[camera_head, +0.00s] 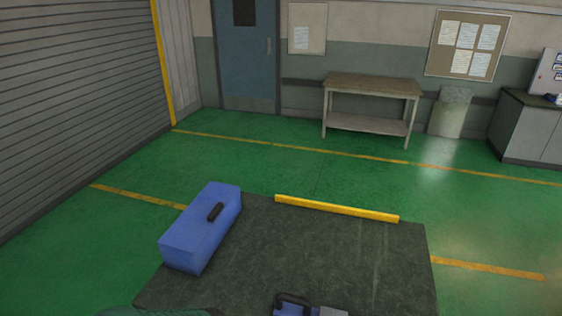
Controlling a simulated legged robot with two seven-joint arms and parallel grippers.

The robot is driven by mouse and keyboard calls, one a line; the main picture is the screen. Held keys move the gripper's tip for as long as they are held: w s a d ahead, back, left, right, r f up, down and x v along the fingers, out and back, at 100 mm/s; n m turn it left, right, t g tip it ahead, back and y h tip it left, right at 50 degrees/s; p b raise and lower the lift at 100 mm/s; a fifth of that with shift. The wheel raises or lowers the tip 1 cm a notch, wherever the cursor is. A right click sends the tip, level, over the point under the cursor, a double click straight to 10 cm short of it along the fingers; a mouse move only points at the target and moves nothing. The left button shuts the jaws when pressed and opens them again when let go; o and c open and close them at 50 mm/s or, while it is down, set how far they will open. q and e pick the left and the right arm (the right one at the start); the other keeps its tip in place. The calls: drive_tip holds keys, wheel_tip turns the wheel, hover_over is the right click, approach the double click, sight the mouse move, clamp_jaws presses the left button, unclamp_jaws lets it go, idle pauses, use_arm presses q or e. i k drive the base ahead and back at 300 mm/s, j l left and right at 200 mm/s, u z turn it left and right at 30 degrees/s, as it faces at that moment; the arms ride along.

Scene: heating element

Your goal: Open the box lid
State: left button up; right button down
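A long blue box (198,236) stands on the left part of a dark, worn surface (330,255). A dark handle (215,212) sits on its top. The top looks closed, and I see no gap along it. I cannot make out a lid seam or latch. Neither of my grippers shows in the head view.
A blue and grey object with a black handle (293,298) is cut off at the bottom edge. A yellow bar (336,208) lies along the surface's far edge. The surface's middle is clear. A workbench (371,88) and a bin (449,114) stand by the back wall.

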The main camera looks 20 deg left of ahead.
sight(191, 227)
drive_tip(key=i+j+u, duration=0.35)
drive_tip(key=j, duration=0.45)
drive_tip(key=i+j+u, duration=0.35)
drive_tip(key=j, duration=0.35)
drive_tip(key=i+j+u, duration=0.35)
drive_tip(key=i+j, duration=0.2)
